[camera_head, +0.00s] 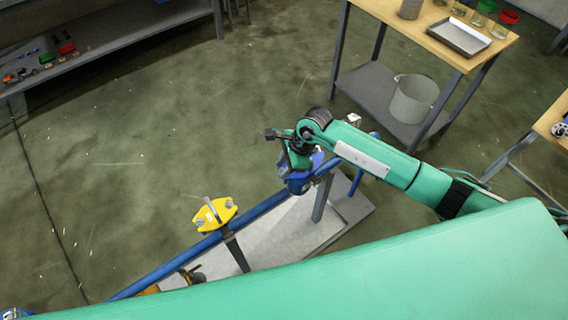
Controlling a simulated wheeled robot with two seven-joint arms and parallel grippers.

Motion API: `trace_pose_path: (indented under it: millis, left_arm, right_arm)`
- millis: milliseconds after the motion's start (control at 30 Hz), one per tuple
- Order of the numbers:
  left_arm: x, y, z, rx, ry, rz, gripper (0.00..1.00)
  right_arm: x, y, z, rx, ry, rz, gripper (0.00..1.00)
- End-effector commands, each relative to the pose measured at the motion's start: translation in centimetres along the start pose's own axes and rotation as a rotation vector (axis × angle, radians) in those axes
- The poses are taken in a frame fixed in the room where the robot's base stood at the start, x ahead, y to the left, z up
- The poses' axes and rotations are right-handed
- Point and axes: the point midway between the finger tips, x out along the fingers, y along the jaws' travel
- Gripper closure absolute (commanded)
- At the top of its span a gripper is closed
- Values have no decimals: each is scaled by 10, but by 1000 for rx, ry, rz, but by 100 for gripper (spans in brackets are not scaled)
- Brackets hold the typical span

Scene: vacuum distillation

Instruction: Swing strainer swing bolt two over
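The strainer (298,185) appears to be the blue body on the blue pipe line, right of the picture's middle. My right arm comes in from the right and bends down over it. My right gripper (291,156) is at the top of the strainer, close against it. Its fingertips are small and partly hidden, so I cannot tell whether they are open or shut, or whether they touch a bolt. The swing bolts cannot be told apart here. I cannot make out my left gripper.
The blue pipe (262,208) runs diagonally above a grey base plate (270,240). A yellow flanged part (214,213) sits on the pipe to the left. A wooden table (430,40) with a tray (459,37) and a grey bucket (413,99) stand behind. Left floor is clear.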

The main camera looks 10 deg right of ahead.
Motion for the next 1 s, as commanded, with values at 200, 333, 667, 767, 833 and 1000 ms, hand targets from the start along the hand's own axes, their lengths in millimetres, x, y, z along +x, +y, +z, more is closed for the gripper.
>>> trace_pose_path:
  millis: [200,333,667,767,833,1000]
  left_arm:
    - [0,0,2,0,-4,0,70]
    - [0,-1,3,-1,-5,-1,70]
    - [16,-3,7,-2,-8,-4,70]
    - [29,-3,8,-2,-11,-4,70]
    - [35,-5,4,-2,-7,-6,70]
    - [38,-7,-22,-5,15,-8,70]
  right_arm:
    - [1,0,0,0,0,0,70]
    - [0,0,0,0,0,0,91]
    - [4,-2,-6,8,-37,13,100]
    - [4,-3,-10,18,-81,28,100]
    - [3,-4,-12,24,-113,39,100]
    - [-1,-5,-14,36,-166,58,100]
